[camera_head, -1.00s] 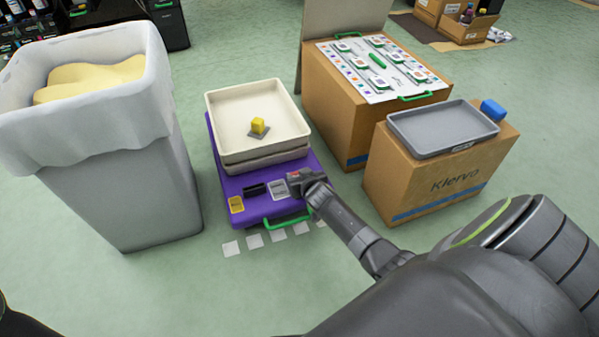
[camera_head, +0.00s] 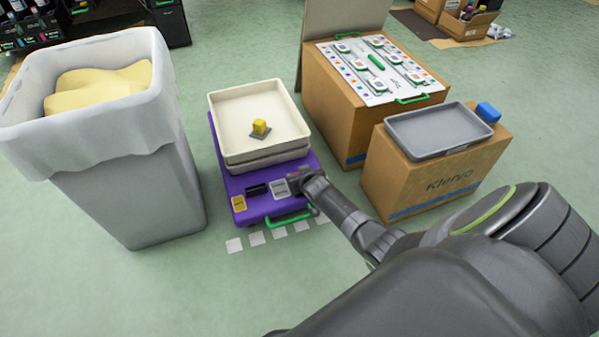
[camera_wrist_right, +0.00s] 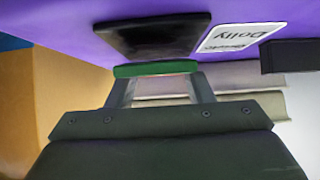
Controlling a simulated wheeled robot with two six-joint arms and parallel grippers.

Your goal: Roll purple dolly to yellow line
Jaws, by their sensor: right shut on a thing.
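The purple dolly (camera_head: 237,183) stands on the floor between the grey bin and the cardboard boxes. It carries stacked cream trays (camera_head: 225,152) with a small yellow block (camera_head: 260,126) on a grey base inside. A green handle (camera_head: 290,218) is on its near edge. My right gripper (camera_head: 311,192) is at the dolly's near right corner. In the right wrist view, its jaws (camera_wrist_right: 158,90) are shut on a green bar (camera_wrist_right: 155,69) beside the purple surface, with a "Dolly" label near. My left gripper is out of view. I see no yellow line on the floor.
White squares (camera_head: 257,238) mark the floor just in front of the dolly. A lined grey bin (camera_head: 125,195) stands close on its left. Cardboard boxes (camera_head: 335,105), (camera_head: 437,180) stand on its right, one with a grey tray (camera_head: 443,145). The floor in front is clear.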

